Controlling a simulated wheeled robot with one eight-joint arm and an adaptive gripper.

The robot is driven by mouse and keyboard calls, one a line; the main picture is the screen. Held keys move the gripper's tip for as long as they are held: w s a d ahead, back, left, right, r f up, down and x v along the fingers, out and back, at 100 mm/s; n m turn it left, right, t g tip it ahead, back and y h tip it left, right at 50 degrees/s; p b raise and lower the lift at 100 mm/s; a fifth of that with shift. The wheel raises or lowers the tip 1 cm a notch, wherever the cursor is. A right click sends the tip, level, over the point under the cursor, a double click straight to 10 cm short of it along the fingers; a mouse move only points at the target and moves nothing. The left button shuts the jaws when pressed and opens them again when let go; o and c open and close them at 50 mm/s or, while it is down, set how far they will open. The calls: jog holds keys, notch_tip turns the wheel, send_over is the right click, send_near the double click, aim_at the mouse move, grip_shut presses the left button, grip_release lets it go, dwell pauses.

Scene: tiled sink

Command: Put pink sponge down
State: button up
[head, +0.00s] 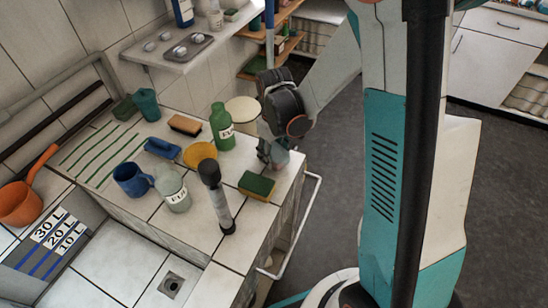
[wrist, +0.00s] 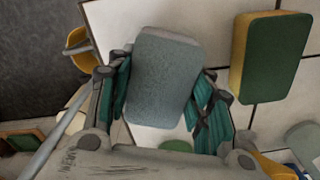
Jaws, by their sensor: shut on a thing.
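The pink sponge (wrist: 162,78) is held between the teal fingers of my gripper (wrist: 163,95). In the wrist view its broad face looks grey-blue, with a faint pinkish edge at the top. In the head view my gripper (head: 272,152) hangs over the back right corner of the tiled counter (head: 240,237), and the sponge (head: 283,160) shows only as a small pinkish patch below it. I cannot tell whether the sponge touches the tiles.
A green and yellow sponge (head: 257,186) lies close by on the counter. A green bottle (head: 222,127), a yellow bowl (head: 200,154), a dark-topped cylinder (head: 216,197) and a blue mug (head: 132,180) stand to the left. A white rail (head: 300,235) runs along the counter's right side.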

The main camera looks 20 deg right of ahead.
jog(key=shift+f, duration=0.7)
jog(key=shift+f, duration=0.1)
jog(key=shift+f+b, duration=0.15)
jog(key=shift+b, duration=0.15)
jog(key=o, duration=1.3)
